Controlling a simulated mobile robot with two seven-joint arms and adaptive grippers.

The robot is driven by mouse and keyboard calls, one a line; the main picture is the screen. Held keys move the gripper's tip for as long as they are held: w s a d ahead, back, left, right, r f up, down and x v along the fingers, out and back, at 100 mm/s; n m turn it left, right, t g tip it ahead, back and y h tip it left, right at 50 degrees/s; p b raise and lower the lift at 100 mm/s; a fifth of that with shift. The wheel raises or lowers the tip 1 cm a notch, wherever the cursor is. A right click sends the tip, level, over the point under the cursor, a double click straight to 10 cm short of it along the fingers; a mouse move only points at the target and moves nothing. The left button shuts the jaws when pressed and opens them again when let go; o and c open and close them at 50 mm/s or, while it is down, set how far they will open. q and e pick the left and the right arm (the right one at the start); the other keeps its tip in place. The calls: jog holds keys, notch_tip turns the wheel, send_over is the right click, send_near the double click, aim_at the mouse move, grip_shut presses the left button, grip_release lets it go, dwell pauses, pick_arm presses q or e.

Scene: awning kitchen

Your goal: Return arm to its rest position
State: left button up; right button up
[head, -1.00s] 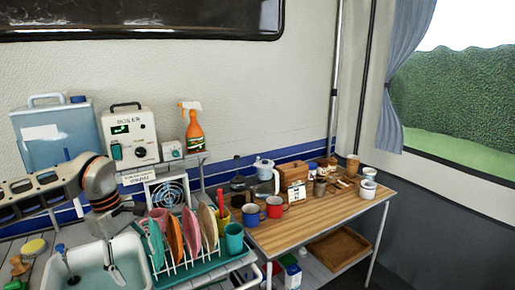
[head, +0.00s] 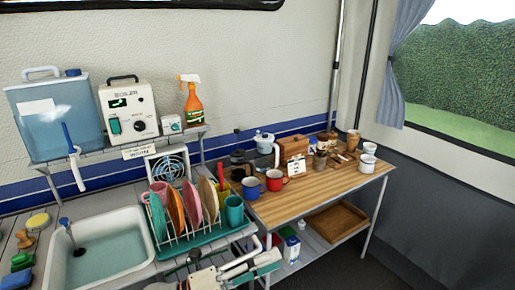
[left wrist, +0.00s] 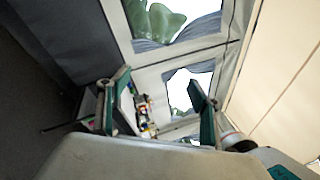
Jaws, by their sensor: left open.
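My left gripper (head: 258,262) shows at the bottom middle of the head view, below the dish rack, with pale and teal parts and its lower part cut off by the picture edge. In the left wrist view my left gripper (left wrist: 160,105) has its two teal-padded fingers spread well apart with nothing held between them. The rest of my left arm is mostly out of the head view. My right gripper is in neither view.
A sink (head: 105,255) lies at the lower left. A dish rack (head: 200,238) with several plates stands to its right. A wooden table (head: 300,212) with mugs and jars is further right. A boiler (head: 128,112) and water container (head: 50,120) stand on the shelf.

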pick_arm(q)
jog(key=a+f+n+t+y, duration=1)
jog(key=a+f+n, duration=0.4)
jog(key=n, duration=0.9)
jog(key=s+a+f+n+g+y, duration=0.3)
jog(key=s+a+f+n, duration=0.2)
jog(key=s+f, duration=0.2)
jog(key=s+a+f+n+g+y, duration=0.2)
jog(key=s+a+f+n+y, duration=0.2)
jog(key=s+f, duration=0.3)
notch_tip(320, 180, down, 4)
jog(key=shift+a+f+n+g, duration=0.2)
jog(key=shift+a+n+g, duration=0.2)
jog(key=shift+a+n, duration=0.25)
